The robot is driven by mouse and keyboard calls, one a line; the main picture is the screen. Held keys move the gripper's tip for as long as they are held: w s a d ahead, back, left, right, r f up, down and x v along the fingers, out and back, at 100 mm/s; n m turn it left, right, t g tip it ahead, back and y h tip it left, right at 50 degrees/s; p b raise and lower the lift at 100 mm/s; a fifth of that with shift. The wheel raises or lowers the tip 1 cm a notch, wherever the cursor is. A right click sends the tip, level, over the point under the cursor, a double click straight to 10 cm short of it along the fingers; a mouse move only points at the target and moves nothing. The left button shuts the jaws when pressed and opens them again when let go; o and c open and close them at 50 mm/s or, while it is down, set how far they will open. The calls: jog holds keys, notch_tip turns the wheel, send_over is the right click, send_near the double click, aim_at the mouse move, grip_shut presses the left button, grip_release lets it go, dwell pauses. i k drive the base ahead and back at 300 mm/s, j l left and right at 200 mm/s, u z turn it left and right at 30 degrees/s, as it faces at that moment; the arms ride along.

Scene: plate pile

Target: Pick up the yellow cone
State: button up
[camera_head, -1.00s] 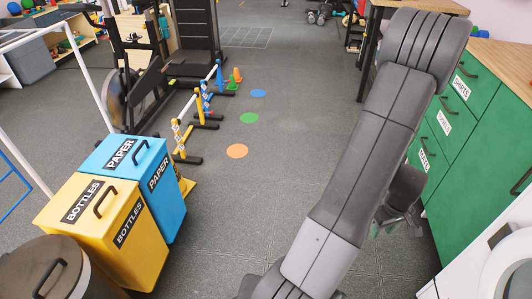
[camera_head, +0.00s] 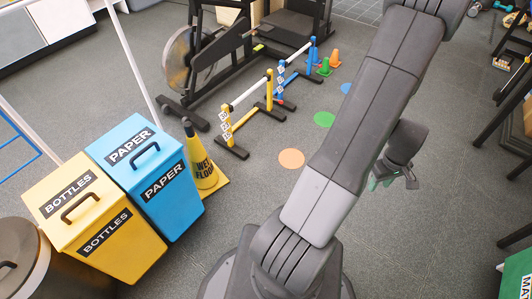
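The yellow cone (camera_head: 203,168) stands upright on the floor on a square yellow base, with dark "WET FLOOR" lettering and a dark band near its tip. It is just right of the blue paper bin, which hides part of its left side. My gripper (camera_head: 393,182) hangs at the end of my arm, to the right of the cone and well apart from it. The gripper is small and partly hidden by my arm, so I cannot tell its finger opening. I see nothing held in it.
A blue paper bin (camera_head: 162,193) and a yellow bottles bin (camera_head: 78,222) stand left of the cone. Low yellow and blue hurdles (camera_head: 247,103) and an exercise machine (camera_head: 190,62) are behind it. Open floor with coloured discs (camera_head: 291,159) lies between cone and gripper.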

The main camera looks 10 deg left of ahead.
aim_at(208, 178)
jog(key=i+l+u, duration=0.1)
jog(key=u, duration=0.35)
jog(key=i+l+u, duration=0.2)
jog(key=i+u, duration=0.25)
jog(key=l+u, duration=0.2)
jog(key=u, duration=0.3)
jog(key=i+l+u, duration=0.15)
jog(key=l+u, duration=0.3)
jog(key=i+l+u, duration=0.2)
jog(key=u, duration=0.3)
jog(key=i+l+u, duration=0.15)
jog(key=u, duration=0.35)
jog(key=i+l+u, duration=0.1)
jog(key=l+u, duration=0.6)
jog(key=u, duration=0.25)
